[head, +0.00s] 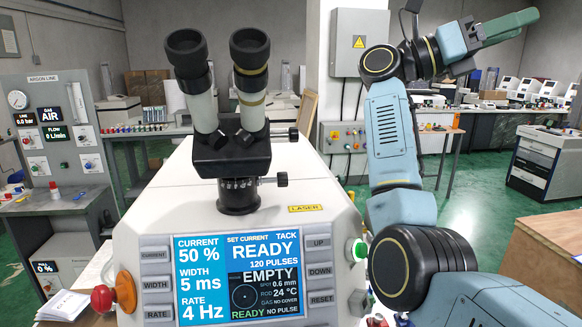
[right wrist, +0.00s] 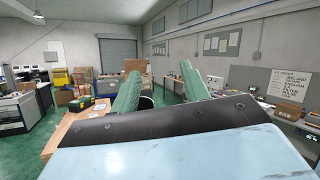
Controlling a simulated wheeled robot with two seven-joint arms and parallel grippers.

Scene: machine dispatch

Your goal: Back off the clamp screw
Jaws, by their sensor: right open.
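A laser welding machine (head: 160,215) with a microscope head (head: 232,150) fills the middle of the head view. I cannot tell whether either is the clamp screw. My right gripper (head: 522,23) is raised at the upper right, well away from the machine. Its green fingers point right. In the right wrist view the fingers (right wrist: 161,80) stand apart with nothing between them. My left gripper is out of view.
The machine's screen (head: 237,280) reads READY and EMPTY. An argon panel (head: 60,130) stands at the left. A wooden crate (head: 545,250) is at the right. Green floor is open behind.

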